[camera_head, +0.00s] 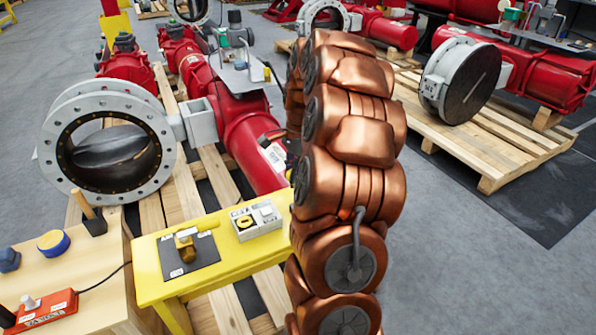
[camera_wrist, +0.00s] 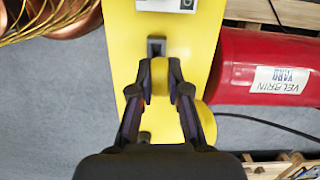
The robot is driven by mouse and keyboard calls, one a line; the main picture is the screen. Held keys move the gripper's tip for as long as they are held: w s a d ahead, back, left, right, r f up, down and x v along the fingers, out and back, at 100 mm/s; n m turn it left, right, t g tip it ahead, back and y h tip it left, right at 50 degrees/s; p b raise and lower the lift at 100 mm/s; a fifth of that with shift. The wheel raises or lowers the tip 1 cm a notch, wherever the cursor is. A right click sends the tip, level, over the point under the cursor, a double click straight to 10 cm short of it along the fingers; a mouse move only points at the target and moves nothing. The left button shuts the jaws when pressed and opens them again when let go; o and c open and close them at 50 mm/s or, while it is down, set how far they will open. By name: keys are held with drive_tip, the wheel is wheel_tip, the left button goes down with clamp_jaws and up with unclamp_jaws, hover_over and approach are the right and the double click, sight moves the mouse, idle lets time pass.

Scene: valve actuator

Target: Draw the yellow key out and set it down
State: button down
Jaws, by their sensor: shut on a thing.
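In the wrist view my gripper (camera_wrist: 159,72) has its two dark fingers closed on a small yellow piece, which I take to be the yellow key (camera_wrist: 160,84). In the head view my copper arm hides the gripper and the key.
The yellow bench (camera_head: 221,258) holds a black mat (camera_head: 203,262) with a brass-yellow fitting (camera_head: 185,246), and a white box (camera_head: 265,219). A wooden table (camera_head: 95,300) stands left. A red actuator cylinder (camera_wrist: 266,80) lies right of the bench in the wrist view. A black cable hangs near it.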

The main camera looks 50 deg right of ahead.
drive_tip(key=shift+s+d+m, duration=0.5)
drive_tip(key=shift+s+d, duration=0.05)
drive_tip(key=shift+f+b, duration=0.55)
drive_tip(key=shift+f, duration=2.35)
drive_tip(key=shift+p, duration=0.4)
drive_tip(key=shift+f, duration=1.7)
drive_tip(key=c, duration=1.1)
unclamp_jaws()
drive_tip(key=shift+o, duration=0.2)
